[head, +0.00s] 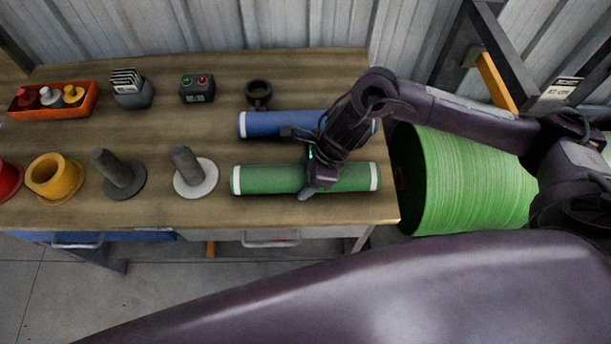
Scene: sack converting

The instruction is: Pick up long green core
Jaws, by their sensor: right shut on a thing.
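The long green core (268,179) is a green cylinder with white bands at both ends. It lies sideways near the front right of the wooden table. My right gripper (309,188) reaches over it from the right and is shut on it a little right of its middle. The fingers cover part of the core. I cannot tell whether the core is lifted off the table top. My left gripper is not in view.
A blue core (280,123) lies just behind the green one, partly covered by my right arm. Grey (188,168) and dark (118,172) spindles and a yellow cup (54,177) stand to the left. A large green roll (465,180) stands beyond the table's right edge.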

